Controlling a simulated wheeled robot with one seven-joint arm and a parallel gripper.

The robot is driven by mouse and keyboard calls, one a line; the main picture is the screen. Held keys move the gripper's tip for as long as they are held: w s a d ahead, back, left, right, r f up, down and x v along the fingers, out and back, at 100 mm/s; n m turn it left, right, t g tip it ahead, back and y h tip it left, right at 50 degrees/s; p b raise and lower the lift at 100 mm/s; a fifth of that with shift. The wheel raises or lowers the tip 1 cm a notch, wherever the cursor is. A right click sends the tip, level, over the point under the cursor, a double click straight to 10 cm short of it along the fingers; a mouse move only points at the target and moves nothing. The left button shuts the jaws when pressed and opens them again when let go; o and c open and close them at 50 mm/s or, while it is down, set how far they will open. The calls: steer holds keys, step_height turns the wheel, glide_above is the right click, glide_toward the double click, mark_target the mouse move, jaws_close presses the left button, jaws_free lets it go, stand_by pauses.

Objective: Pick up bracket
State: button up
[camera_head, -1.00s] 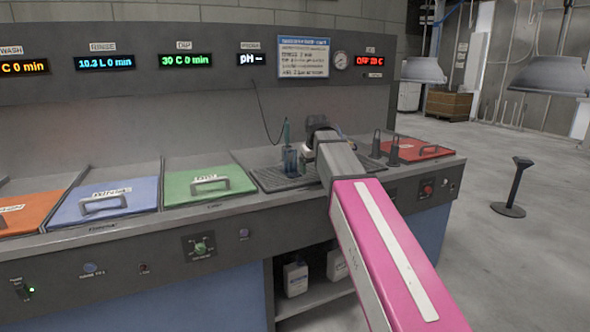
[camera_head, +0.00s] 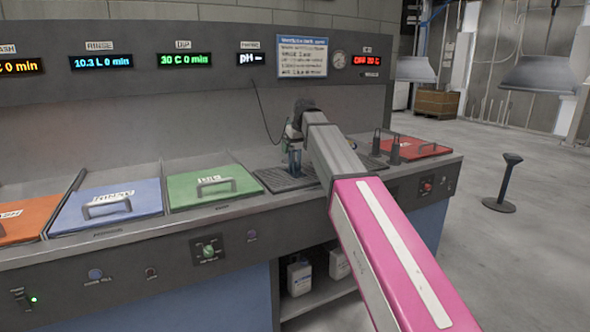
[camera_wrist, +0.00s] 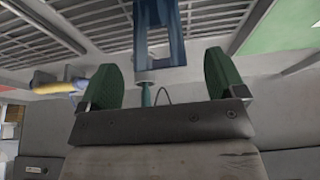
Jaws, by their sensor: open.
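A blue upright frame-like part (camera_head: 294,160), which may be the bracket, stands on the dark slatted drain mat (camera_head: 275,179). It also shows in the wrist view (camera_wrist: 158,38), at top centre, beyond the fingertips. My gripper (camera_head: 295,133) is just above it in the head view, partly hidden by my wrist. In the wrist view my gripper (camera_wrist: 162,82) has two green fingers spread wide with nothing held between them. A thin teal rod (camera_wrist: 146,94) with a dark cable shows in the gap. I cannot tell whether anything touches the fingers.
A green lid (camera_head: 213,183) and a blue lid (camera_head: 105,205) lie left of the mat. A red lid (camera_head: 412,147) and dark upright posts (camera_head: 395,148) stand right. A cable (camera_head: 265,115) hangs from the panel. A yellow-and-blue item (camera_wrist: 55,87) shows in the wrist view.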

steer(key=shift+x, duration=2.6)
steer(key=c, duration=1.2)
